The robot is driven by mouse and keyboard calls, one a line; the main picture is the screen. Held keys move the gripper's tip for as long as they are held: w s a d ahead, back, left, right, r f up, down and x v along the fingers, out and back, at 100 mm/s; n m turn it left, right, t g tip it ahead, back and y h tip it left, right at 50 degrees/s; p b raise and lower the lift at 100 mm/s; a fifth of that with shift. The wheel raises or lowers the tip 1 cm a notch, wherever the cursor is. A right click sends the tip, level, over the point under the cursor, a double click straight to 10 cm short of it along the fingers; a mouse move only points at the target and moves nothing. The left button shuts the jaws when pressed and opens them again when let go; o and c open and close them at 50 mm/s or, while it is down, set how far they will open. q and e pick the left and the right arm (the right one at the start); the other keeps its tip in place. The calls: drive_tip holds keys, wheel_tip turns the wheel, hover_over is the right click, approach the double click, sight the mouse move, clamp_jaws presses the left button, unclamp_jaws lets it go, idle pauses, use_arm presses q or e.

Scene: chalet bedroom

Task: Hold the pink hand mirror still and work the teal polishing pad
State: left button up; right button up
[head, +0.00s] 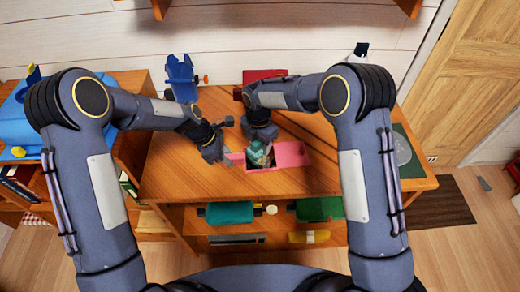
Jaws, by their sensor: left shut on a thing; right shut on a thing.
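The pink hand mirror (292,155) lies on the wooden desk top in front of me. A dark face shows in its middle and a short pink part shows at its left end. My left gripper (226,158) is at that left end, shut on the mirror. The teal polishing pad (257,153) is over the mirror's dark face. My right gripper (261,140) comes down from above and is shut on the pad. The gripper covers part of the pad, and whether the pad touches the mirror is hard to tell.
The wooden desk (350,172) has free room right of the mirror. A blue chair-like thing (181,76) and a red object (262,76) stand at the back. A dark green mat (408,152) lies at the right. Teal (229,213) and green (318,208) items sit on shelves below.

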sight(262, 170)
drive_tip(key=shift+s+d, duration=0.2)
drive_tip(key=shift+s, duration=3.55)
wheel_tip(262, 170, up, 3)
drive_tip(key=shift+w+f, duration=0.15)
drive_tip(key=shift+f, duration=0.05)
drive_tip(key=shift+r, duration=2.85)
use_arm(q)
drive_tip(key=o, duration=1)
drive_tip(key=v, duration=1.2)
